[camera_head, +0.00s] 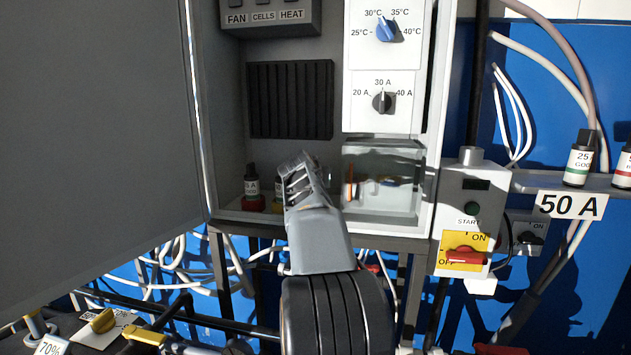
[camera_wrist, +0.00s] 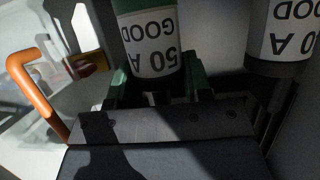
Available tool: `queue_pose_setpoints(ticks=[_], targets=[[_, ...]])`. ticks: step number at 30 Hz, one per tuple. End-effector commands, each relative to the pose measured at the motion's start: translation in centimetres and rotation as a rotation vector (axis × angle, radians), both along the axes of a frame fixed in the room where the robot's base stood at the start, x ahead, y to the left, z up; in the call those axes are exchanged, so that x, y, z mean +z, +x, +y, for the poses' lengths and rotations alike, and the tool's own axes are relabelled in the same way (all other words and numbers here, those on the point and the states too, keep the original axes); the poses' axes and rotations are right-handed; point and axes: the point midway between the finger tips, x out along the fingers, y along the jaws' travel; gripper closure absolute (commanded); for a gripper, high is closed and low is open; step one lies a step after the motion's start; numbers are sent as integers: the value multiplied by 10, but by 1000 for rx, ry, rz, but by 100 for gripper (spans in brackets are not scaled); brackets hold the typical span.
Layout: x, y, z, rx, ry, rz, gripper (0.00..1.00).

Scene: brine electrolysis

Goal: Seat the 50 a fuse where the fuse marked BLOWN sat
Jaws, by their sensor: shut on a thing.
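My gripper (camera_head: 298,180) reaches into the open grey cabinet at its lower left. In the wrist view the gripper (camera_wrist: 155,92) is shut on a fuse labelled 50 A GOOD (camera_wrist: 150,45), its label upside down there. In the head view my gripper hides most of this fuse, and I cannot tell whether its foot is fully in a holder. A second fuse, 50 A GOOD in the wrist view (camera_wrist: 284,38), stands upright beside it; it shows left of my gripper in the head view (camera_head: 252,187). No label reading BLOWN is visible.
A clear box (camera_head: 385,165) stands right of my gripper; an orange bent rod (camera_wrist: 38,90) shows close by in the wrist view. A 25 A fuse (camera_head: 578,160) and a red-banded fuse (camera_head: 623,168) stand on the right shelf by a 50 A sign (camera_head: 571,205). The cabinet door (camera_head: 90,130) fills the left.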

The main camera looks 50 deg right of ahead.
Motion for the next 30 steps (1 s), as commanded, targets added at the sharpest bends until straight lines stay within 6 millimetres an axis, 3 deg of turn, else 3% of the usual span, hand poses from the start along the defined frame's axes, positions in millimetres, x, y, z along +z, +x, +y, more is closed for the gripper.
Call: queue_pose_setpoints(ticks=[2,3,11,22,30], targets=[[-3,0,0,-1,5,5,100],[-3,0,0,-1,5,5,52],[-2,0,0,-1,3,3,27],[1,-3,6,-1,2,3,25],[19,-27,45,1,0,-2,25]])
